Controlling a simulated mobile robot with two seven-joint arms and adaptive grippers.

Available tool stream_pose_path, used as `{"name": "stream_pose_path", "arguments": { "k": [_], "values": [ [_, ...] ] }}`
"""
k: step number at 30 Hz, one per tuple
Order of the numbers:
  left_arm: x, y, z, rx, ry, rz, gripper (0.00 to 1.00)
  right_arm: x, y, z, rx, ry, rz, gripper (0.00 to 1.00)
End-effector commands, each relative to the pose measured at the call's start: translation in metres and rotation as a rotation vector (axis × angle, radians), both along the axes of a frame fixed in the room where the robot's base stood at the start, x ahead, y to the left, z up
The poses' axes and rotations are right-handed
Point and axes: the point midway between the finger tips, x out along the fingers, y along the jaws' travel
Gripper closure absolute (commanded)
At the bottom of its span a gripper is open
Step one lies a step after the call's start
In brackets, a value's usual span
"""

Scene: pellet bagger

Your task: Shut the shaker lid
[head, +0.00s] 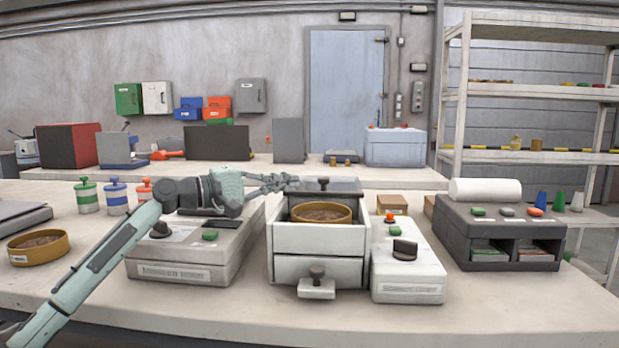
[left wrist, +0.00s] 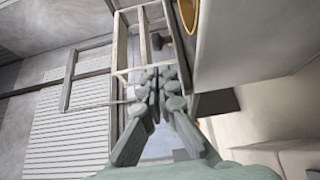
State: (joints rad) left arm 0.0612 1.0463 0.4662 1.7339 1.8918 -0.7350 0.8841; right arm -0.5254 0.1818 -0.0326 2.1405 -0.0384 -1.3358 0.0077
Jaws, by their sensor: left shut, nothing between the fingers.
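The shaker (head: 320,240) is a white box in the middle of the front bench. A tan-rimmed round sieve (head: 320,212) with brown contents sits in its open top. The dark grey lid (head: 345,187) with a black knob shows behind the sieve and leaves it uncovered. I cannot tell the lid's exact tilt. My left gripper (head: 288,181) is shut and empty at the lid's left side, near the shaker's back left corner. Contact with the lid cannot be told. In the left wrist view its fingers (left wrist: 160,82) are together, with the sieve's yellow rim (left wrist: 188,14) at the top.
A grey-white machine (head: 185,255) lies under my left arm. A white control box (head: 405,272) with a black knob stands right of the shaker. A dark-fronted unit (head: 500,235) is farther right. Another sieve (head: 40,246) is at the far left. Bench space in front is clear.

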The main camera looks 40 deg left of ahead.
Motion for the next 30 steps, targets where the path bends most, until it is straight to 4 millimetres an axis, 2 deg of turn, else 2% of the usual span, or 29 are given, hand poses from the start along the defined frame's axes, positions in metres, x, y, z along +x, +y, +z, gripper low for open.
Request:
{"name": "stream_pose_path", "arguments": {
  "k": [6,12,30],
  "values": [
    [0.033,-0.014,0.004,0.002,-0.002,0.001,1.00,0.001,0.001,-0.018,0.011,0.011,0.000,0.58],
    [0.050,-0.022,0.002,0.000,-0.002,0.002,1.00,0.001,0.002,-0.031,0.018,0.016,0.001,0.58],
    [0.054,-0.023,0.000,0.000,0.000,0.003,1.00,0.002,0.002,-0.035,0.021,0.016,0.002,0.58]
  ]
}}
